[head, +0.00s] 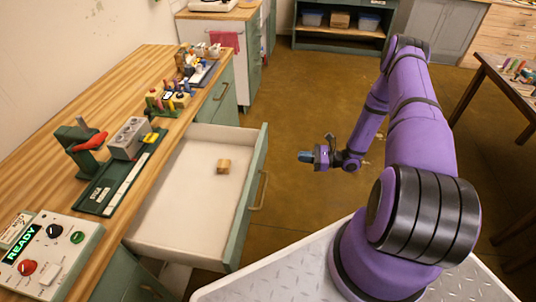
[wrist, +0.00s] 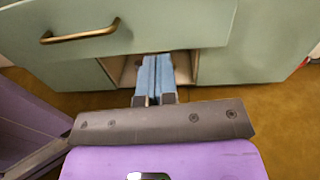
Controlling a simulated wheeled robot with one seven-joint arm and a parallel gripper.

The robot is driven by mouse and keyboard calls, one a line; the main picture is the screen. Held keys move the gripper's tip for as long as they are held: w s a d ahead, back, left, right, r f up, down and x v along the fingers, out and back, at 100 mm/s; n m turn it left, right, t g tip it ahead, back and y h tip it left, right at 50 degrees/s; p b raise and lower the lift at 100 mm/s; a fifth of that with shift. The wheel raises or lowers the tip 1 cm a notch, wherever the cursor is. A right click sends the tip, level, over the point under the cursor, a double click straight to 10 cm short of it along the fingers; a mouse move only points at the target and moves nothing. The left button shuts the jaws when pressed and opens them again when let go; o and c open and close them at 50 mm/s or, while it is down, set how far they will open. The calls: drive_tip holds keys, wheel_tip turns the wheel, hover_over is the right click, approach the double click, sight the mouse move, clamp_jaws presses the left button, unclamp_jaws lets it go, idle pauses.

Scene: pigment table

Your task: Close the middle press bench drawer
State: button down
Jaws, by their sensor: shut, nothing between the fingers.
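The open press bench drawer (head: 195,205) is pulled far out from the wooden-topped bench, between green fronts on either side. It has a white inside, a green front with a brass handle (head: 262,190), and a small wooden block (head: 223,166) lying in it. The green front also shows across the top of the wrist view (wrist: 200,22), with its handle (wrist: 80,33) at left. My gripper (head: 303,157) is to the right of the drawer front, apart from it in the head view. In the wrist view its blue fingers (wrist: 155,62) are shut and empty.
A green drawer front (head: 218,103) farther along the bench is closed. On the bench top stand a green press (head: 85,150), a grey block and a READY control box (head: 45,255). Brown floor is clear beyond my gripper; a dark table (head: 510,85) stands at right.

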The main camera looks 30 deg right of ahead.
drive_tip(key=f+m+t, duration=0.1)
drive_tip(key=f, duration=0.1)
approach(263, 155)
drive_tip(key=x, duration=0.7)
drive_tip(key=shift+s+a+r, duration=0.15)
drive_tip(key=shift+a+r, duration=0.25)
drive_tip(key=x, duration=2.1)
drive_tip(key=f+x, duration=0.1)
drive_tip(key=x, duration=1)
drive_tip(key=shift+w, duration=0.25)
drive_tip(key=shift+w+a+r, duration=0.1)
drive_tip(key=shift+w+a, duration=0.05)
drive_tip(key=shift+a, duration=0.05)
drive_tip(key=shift+a+r, duration=0.1)
drive_tip(key=shift+r, duration=0.05)
